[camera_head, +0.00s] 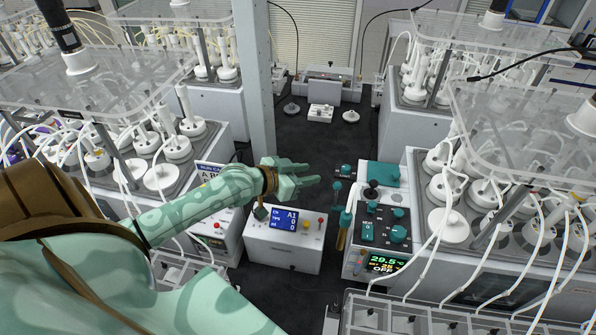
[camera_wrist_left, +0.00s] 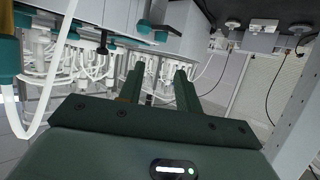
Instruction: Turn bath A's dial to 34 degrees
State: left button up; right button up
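My left gripper (camera_head: 306,174) reaches in from the left, above the gap between the left bench and the right-hand bath unit. Its fingers are apart and empty, and they also show apart in the left wrist view (camera_wrist_left: 159,85). The right-hand bath's control panel has a lit display (camera_head: 386,262) reading about 29.5 °C, with a smaller set line and OFF. Above it are several teal knobs, one of them a dial (camera_head: 398,234). The gripper is apart from them, to the upper left. A label with a letter A (camera_head: 209,172) is on the left unit. My right gripper is not seen.
A white box with a blue A1 display (camera_head: 285,219) stands below the gripper. Teal and gold upright fittings (camera_head: 344,228) stand beside the panel's left edge. Clear shelves (camera_head: 527,130) with hoses overhang the baths. A grey post (camera_head: 256,80) rises behind my arm.

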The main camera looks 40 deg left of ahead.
aim_at(397, 235)
jog(key=k, duration=1.5)
